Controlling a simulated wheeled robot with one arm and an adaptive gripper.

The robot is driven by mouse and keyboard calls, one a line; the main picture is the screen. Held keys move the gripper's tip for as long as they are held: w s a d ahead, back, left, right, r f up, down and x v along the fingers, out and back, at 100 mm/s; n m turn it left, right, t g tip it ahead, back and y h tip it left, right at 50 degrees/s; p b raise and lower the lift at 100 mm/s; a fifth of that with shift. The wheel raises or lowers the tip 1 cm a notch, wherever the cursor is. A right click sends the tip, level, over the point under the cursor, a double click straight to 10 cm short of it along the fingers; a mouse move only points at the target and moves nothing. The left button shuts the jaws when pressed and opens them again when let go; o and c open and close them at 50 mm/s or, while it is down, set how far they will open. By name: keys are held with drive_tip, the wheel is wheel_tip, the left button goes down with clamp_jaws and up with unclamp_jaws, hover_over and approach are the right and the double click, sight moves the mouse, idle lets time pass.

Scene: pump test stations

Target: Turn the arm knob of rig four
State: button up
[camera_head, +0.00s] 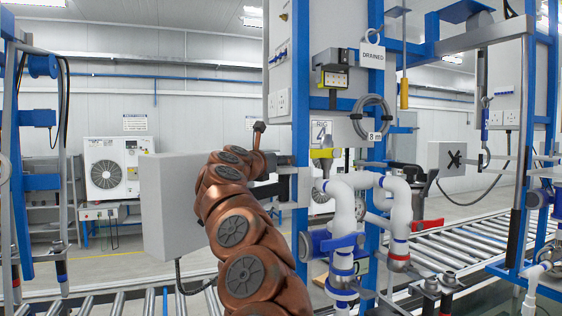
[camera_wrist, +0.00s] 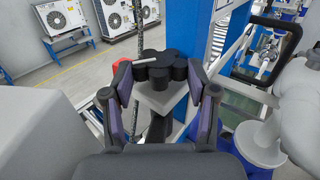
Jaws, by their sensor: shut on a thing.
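The black lobed knob (camera_wrist: 160,66) sits on a grey block (camera_wrist: 160,100) in the middle of the wrist view. A pale lever with a red end (camera_wrist: 125,61) shows at its left. My gripper (camera_wrist: 160,80) is shut on the knob, with one finger on each side of it. In the head view, my gripper is at the blue frame, left of the rig sign (camera_head: 321,133), which reads 4. The knob is hidden there behind my arm.
White pipes (camera_head: 342,215) with blue fittings stand right of my arm. A large grey box (camera_head: 182,205) stands on its left. A "DRAINED" tag (camera_head: 372,56) hangs above. Roller conveyors (camera_head: 455,240) run behind. Another grey box with a black knob (camera_head: 455,159) is farther right.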

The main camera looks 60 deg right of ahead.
sight(271, 185)
drive_tip(key=shift+d+m+g, duration=0.1)
drive_tip(key=shift+m+g, duration=0.3)
drive_tip(key=shift+g, duration=0.1)
idle(0.3)
drive_tip(key=o, duration=1.2)
drive_tip(key=shift+c, duration=0.2)
drive_tip(key=shift+a, duration=1.95)
drive_tip(key=shift+s+a, duration=0.15)
drive_tip(key=shift+a, duration=1.95)
